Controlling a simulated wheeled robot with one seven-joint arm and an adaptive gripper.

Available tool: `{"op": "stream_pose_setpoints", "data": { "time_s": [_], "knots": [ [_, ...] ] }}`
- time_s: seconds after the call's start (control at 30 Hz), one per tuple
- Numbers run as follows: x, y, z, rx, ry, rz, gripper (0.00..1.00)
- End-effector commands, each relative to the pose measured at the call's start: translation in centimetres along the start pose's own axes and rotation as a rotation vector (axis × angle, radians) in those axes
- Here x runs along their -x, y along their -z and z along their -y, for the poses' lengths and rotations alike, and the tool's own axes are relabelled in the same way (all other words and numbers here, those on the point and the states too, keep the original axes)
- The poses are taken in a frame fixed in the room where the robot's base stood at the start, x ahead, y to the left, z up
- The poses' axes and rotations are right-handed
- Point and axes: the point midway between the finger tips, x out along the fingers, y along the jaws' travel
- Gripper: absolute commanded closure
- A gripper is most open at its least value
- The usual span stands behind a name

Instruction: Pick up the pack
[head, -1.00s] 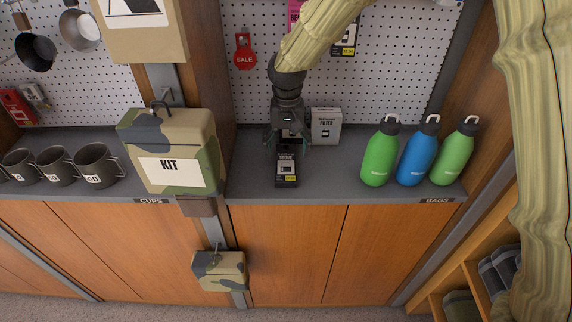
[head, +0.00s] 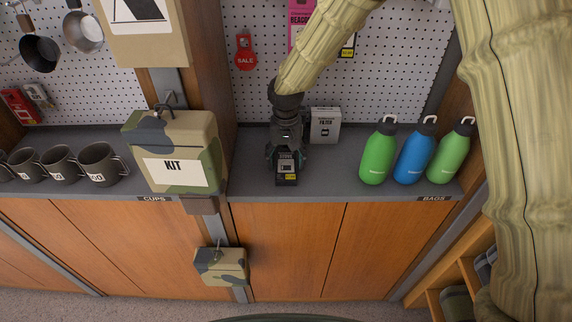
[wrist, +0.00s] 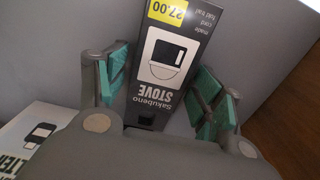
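A black stove pack (head: 287,170) with a yellow price label stands on the grey shelf, and it fills the middle of the wrist view (wrist: 168,60), where its lettering reads STOVE. My gripper (head: 286,158) is over the pack from above. In the wrist view my gripper (wrist: 160,92) is open, with one green-padded finger on each side of the pack. Narrow gaps seem to show between pads and pack. The pack's upper part is hidden by my gripper in the head view.
A white filter box (head: 325,125) stands close behind and to the right. A green bottle (head: 378,155), a blue bottle (head: 414,157) and another green bottle (head: 451,155) stand further right. A camouflage KIT box (head: 175,150) hangs to the left, beside grey cups (head: 98,165).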

Motion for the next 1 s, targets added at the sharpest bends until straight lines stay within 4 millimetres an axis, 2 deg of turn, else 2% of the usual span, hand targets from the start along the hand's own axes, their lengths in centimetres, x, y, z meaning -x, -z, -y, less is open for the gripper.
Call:
{"op": "stream_pose_setpoints", "data": {
  "time_s": [0.03,0.17,0.57,0.87,1.0],
  "knots": [
    [0.0,0.0,0.0,0.0,0.0,0.0,0.49],
    [0.0,0.0,0.0,0.0,0.0,0.0,0.72],
    [0.3,0.1,0.0,-0.001,0.0,-0.001,0.72],
    [3.2,0.1,0.0,-0.002,0.001,-0.004,0.72],
    [3.5,-2.2,0.4,0.001,-0.001,0.0,0.72]
  ]
}}
